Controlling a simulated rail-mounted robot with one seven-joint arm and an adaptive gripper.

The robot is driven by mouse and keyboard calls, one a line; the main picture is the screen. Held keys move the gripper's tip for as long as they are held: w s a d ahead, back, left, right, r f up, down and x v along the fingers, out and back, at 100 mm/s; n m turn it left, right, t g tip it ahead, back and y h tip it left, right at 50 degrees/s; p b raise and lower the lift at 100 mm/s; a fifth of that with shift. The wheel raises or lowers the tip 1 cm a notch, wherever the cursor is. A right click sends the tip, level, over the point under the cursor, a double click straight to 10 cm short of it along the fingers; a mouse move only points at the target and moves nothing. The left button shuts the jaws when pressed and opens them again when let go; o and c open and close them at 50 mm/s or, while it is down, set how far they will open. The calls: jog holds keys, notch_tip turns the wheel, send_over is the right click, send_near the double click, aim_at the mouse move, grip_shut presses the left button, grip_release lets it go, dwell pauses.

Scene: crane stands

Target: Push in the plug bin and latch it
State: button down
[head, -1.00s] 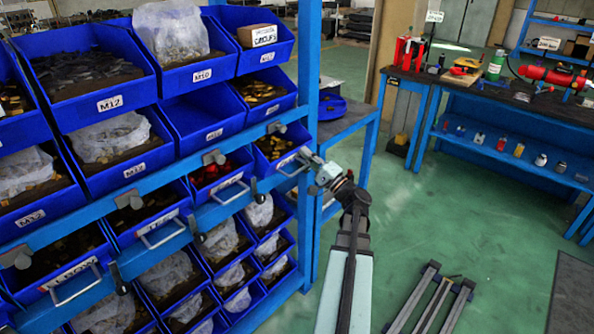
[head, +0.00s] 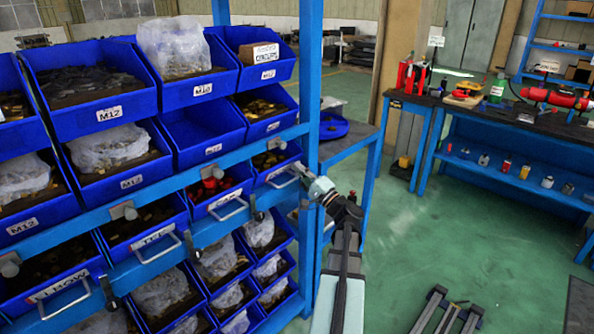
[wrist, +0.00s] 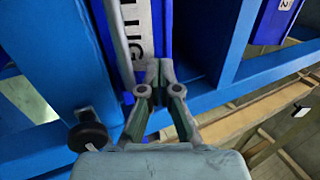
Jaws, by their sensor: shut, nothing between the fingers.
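The plug bin (head: 262,178) is the small blue bin at the right end of the handled row in the head view, with brass-coloured parts inside. Its white label (wrist: 136,28), reading "LUG", shows in the wrist view beside a grey bar handle (wrist: 117,42). My gripper (head: 302,174) is at the bin's front by its handle. In the wrist view my gripper (wrist: 160,66) is shut and empty, its tips close to the label's lower end; contact is unclear. A grey latch (head: 276,143) sits on the rail above the bin. A black knob (wrist: 88,137) shows at lower left in the wrist view.
A blue upright (head: 310,75) stands just right of the bin. Neighbouring handled bins, including the tee bin (head: 148,238), line the rack to the left. A workbench (head: 500,120) stands at the back right. Green floor (head: 410,230) between is open.

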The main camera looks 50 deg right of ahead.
jog(key=b+v, duration=0.2)
jog(key=v, duration=1.1)
jog(key=w+a+f+n+g+y, duration=0.1)
jog(key=w+a+f+g+y, duration=0.2)
jog(key=f, duration=0.5)
jog(key=w+a+f+n+g, duration=0.1)
jog(key=a+f+g, duration=0.2)
jog(key=a+f, duration=0.35)
jog(key=w+a+f+n+g+y, duration=0.1)
jog(key=w+a+f+g+y, duration=0.15)
jog(key=f, duration=0.65)
jog(key=s+a+f+n+g+y, duration=0.25)
jog(key=a+f+g, duration=0.65)
jog(key=a+f, duration=0.7)
jog(key=s+a+f+n+g+h, duration=0.3)
jog(key=s+a+f+n+g, duration=0.35)
jog(key=s+a+f, duration=0.4)
jog(key=s+a+f+n+g+h, duration=0.3)
jog(key=s+a+f+n+g, duration=0.3)
jog(key=s+a, duration=0.65)
notch_tip(320, 180, up, 11)
jog(key=w+a+p, duration=0.2)
jog(key=p, duration=1)
jog(key=shift+r+n+t+p, duration=0.25)
jog(key=shift+n+t+p, duration=0.05)
jog(key=shift+n+p, duration=0.1)
jog(key=shift+w, duration=0.1)
